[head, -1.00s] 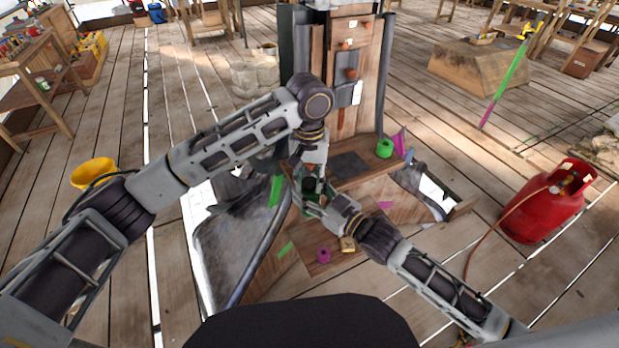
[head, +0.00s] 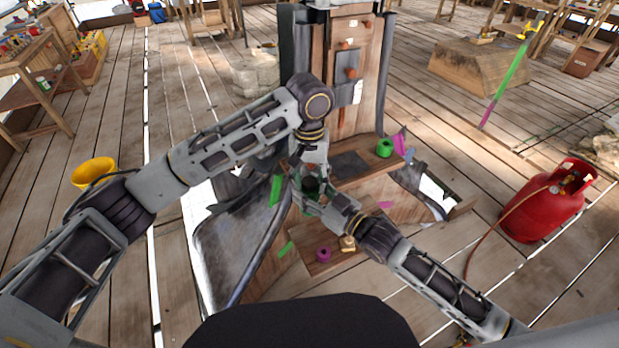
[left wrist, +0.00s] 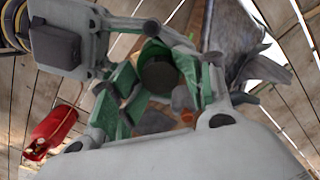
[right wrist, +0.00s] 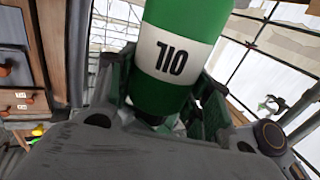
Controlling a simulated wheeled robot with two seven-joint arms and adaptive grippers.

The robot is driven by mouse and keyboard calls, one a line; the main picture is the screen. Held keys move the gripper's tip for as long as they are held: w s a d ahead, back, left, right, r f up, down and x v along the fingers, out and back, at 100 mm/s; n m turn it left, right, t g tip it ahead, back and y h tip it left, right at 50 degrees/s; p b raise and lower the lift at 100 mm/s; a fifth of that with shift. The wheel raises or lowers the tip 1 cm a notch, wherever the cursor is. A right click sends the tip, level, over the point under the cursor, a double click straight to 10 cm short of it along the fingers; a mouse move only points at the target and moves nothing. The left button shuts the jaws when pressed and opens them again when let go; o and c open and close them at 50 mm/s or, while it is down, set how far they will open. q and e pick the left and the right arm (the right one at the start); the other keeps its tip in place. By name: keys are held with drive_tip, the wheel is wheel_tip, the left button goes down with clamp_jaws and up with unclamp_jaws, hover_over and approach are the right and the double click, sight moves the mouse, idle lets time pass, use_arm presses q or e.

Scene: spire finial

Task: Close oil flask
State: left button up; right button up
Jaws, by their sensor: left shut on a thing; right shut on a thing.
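The oil flask (right wrist: 180,55) is a green cylinder with a white band, lettered OIL, which reads upside down in the right wrist view. My right gripper (head: 322,194) is shut on it in front of the spire. My left gripper (head: 312,176) comes down from above and meets the right one at the flask. In the left wrist view, a dark round piece (left wrist: 158,72) sits between the green-padded fingers. It is at the flask's end; I cannot tell whether it is a cap. The crossing fingers hide how it seats on the flask.
A wooden spire (head: 335,80) with knobs stands behind the grippers. Green (head: 384,148) and purple (head: 323,255) pieces lie on its base. A red gas cylinder (head: 545,205) with a hose stands right; a yellow bowl (head: 93,172) is left. The plank floor between is mostly clear.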

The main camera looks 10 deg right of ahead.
use_arm(q)
drive_tip(key=shift+f, duration=0.25)
drive_tip(key=shift+o, duration=1.3)
drive_tip(key=r+m, duration=0.1)
drive_tip(key=r, duration=0.2)
drive_tip(key=w+r, duration=0.1)
drive_tip(key=r, duration=0.1)
drive_tip(key=r+m, duration=0.1)
drive_tip(key=r, duration=0.2)
drive_tip(key=shift+w+a+r+m+t, duration=0.2)
drive_tip(key=shift+a+r+m+t, duration=0.1)
drive_tip(key=shift+t, duration=0.1)
drive_tip(key=shift+s+d+f+m+g, duration=0.15)
drive_tip(key=shift+s+m+g, duration=0.2)
drive_tip(key=shift+m, duration=0.35)
drive_tip(key=shift+s+d+m, duration=0.1)
drive_tip(key=shift+s+m, duration=0.2)
drive_tip(key=shift+m, duration=1)
